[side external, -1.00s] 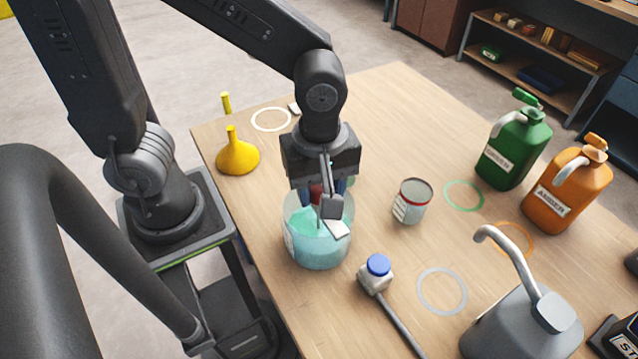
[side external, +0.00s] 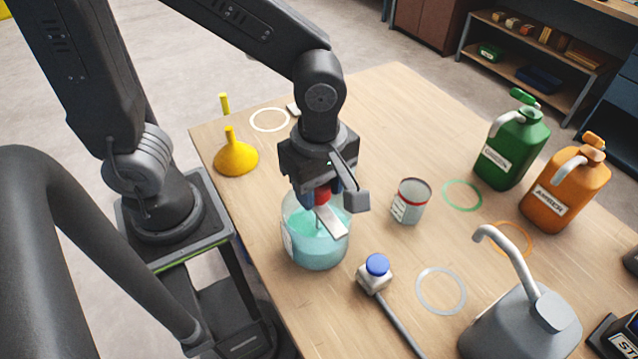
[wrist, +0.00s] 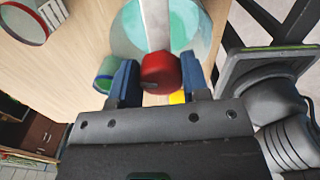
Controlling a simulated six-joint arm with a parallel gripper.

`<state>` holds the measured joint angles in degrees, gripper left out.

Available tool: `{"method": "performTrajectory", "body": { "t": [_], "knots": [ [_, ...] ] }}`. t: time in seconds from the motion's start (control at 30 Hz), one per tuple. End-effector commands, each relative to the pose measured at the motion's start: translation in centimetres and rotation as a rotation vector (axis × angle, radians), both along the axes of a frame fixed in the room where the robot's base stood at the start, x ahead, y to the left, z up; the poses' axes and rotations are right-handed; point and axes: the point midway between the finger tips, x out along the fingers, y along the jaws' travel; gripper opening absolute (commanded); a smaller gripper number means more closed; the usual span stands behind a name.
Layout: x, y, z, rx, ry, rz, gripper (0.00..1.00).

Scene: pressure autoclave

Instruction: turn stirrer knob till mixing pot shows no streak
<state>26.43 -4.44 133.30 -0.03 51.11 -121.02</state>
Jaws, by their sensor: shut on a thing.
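The mixing pot (side external: 318,248) is a clear vessel of turquoise liquid near the table's left edge. The liquid looks greener at the top and paler blue below; I cannot clearly tell whether a streak shows. A pale flat bar (side external: 331,221) spans the pot's top, with a thin rod going down into the liquid. The red stirrer knob (wrist: 160,72) sits over the pot. My gripper (side external: 321,190) points down over it, with its blue fingers shut on both sides of the knob. The wrist view shows the pot (wrist: 192,25) beyond the knob, partly covered by the bar.
A red-rimmed cup (side external: 409,206) stands right of the pot. A blue-capped tool (side external: 376,268) lies in front. A yellow funnel (side external: 236,157) is behind left. Green (side external: 511,148) and orange (side external: 567,188) cans and a grey spouted container (side external: 520,325) stand to the right.

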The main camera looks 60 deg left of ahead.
Motion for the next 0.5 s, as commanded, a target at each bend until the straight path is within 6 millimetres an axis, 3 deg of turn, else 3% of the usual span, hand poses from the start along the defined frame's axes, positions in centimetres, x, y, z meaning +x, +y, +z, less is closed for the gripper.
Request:
{"method": "performTrajectory", "body": {
  "t": [0.07, 0.1, 0.33, 0.5],
  "knots": [
    [-0.02, 0.09, -0.07, 0.003, 0.001, -0.001, 0.19],
    [-0.02, 0.09, -0.07, 0.003, 0.001, -0.001, 0.44],
    [-0.01, 0.05, -0.04, 0.002, 0.001, -0.002, 0.66],
    [-0.01, 0.03, -0.02, 0.001, 0.0, -0.002, 0.68]
  ]
}}
